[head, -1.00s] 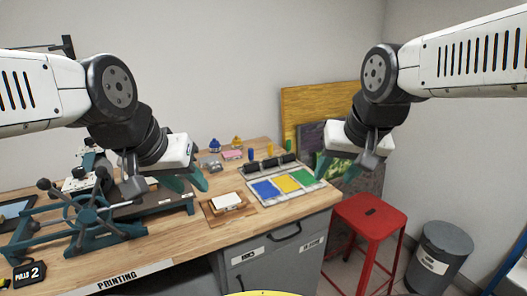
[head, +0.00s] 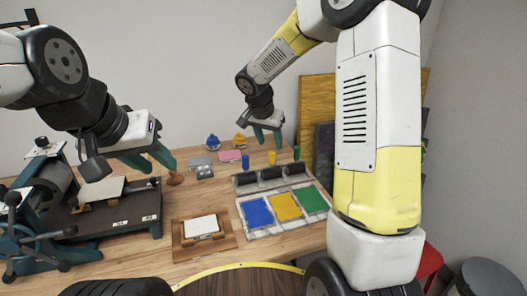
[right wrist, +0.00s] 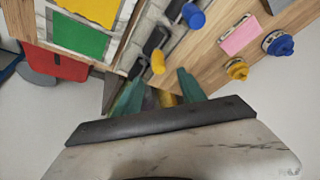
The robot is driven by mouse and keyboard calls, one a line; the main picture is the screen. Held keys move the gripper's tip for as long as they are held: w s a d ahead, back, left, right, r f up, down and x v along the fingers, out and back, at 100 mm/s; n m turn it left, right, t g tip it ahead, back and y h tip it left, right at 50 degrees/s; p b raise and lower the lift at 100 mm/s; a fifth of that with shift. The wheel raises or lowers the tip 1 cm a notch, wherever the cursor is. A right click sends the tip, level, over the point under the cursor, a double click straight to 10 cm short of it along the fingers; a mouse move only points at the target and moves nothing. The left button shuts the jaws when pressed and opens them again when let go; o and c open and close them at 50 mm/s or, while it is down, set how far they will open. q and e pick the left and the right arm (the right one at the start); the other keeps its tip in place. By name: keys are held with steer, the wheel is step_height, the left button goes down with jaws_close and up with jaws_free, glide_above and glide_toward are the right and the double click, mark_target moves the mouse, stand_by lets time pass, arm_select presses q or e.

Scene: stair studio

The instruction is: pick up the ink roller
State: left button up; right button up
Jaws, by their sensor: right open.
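Several ink rollers with black cylinders lie in a row behind the ink slab. In the head view their handles are blue (head: 245,161), yellow (head: 272,157) and green (head: 296,152). My right gripper (head: 268,140) is open and empty, above and behind this row. In the right wrist view, the yellow handle (right wrist: 158,63) and blue handle (right wrist: 194,16) lie beyond its teal fingers (right wrist: 158,88). Something greenish shows between the fingers, too hidden to tell. My left gripper (head: 152,164) looks open and empty, above the bench beside the press.
The ink slab (head: 243,230) has blue, yellow and green patches. A wooden block with white paper (head: 201,226) is left of it. Blue (head: 213,142) and yellow (head: 239,141) tubs stand behind. The press (head: 45,200) fills the left; a red stool (head: 429,262) is right.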

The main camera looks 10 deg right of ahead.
mark_target(272, 152)
steer(key=x, duration=0.6)
steer(key=shift+f, duration=0.45)
jaws_close()
